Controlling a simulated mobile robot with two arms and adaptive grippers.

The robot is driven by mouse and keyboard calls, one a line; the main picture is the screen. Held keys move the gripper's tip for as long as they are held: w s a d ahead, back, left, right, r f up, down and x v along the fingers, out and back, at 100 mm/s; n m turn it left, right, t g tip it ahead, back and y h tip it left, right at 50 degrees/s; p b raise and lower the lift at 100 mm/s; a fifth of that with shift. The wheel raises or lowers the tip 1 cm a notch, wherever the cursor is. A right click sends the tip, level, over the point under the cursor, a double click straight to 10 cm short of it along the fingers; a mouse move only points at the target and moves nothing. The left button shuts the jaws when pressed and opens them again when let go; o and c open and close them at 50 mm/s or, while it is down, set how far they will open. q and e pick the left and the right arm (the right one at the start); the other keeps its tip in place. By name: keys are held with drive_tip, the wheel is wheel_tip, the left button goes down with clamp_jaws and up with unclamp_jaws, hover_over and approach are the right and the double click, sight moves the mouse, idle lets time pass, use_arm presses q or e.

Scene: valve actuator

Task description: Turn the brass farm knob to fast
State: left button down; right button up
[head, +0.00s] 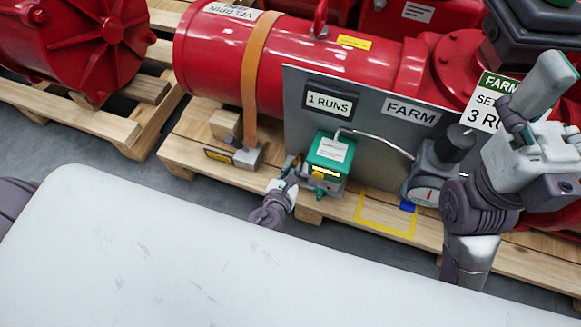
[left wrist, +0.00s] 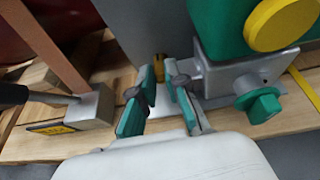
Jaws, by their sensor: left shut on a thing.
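The brass knob (left wrist: 159,70) shows in the left wrist view as a small gold piece between the fingertips of my left gripper (left wrist: 162,84). My left gripper is shut on it, and the fingers hide much of it. In the head view my left gripper (head: 290,170) reaches the left side of a green box (head: 330,152) on a grey panel, and I cannot make out the brass knob there. The green box carries a yellow round part, which is large in the left wrist view (left wrist: 281,20). My right arm is at the right, with its gripper not clearly visible.
The grey panel (head: 365,140) bears a "1 RUNS" display (head: 329,103) and a FARM label (head: 411,112). A gauge (head: 427,196) sits right of the green box. A strap block (left wrist: 88,108) stands left of my gripper. Wooden pallet planks (head: 195,150) lie below.

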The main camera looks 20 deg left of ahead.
use_arm(q)
drive_tip(key=shift+d+n+y, duration=0.15)
drive_tip(key=shift+n+y, duration=0.25)
drive_tip(key=shift+y, duration=0.1)
drive_tip(key=c, duration=1.2)
unclamp_jaws()
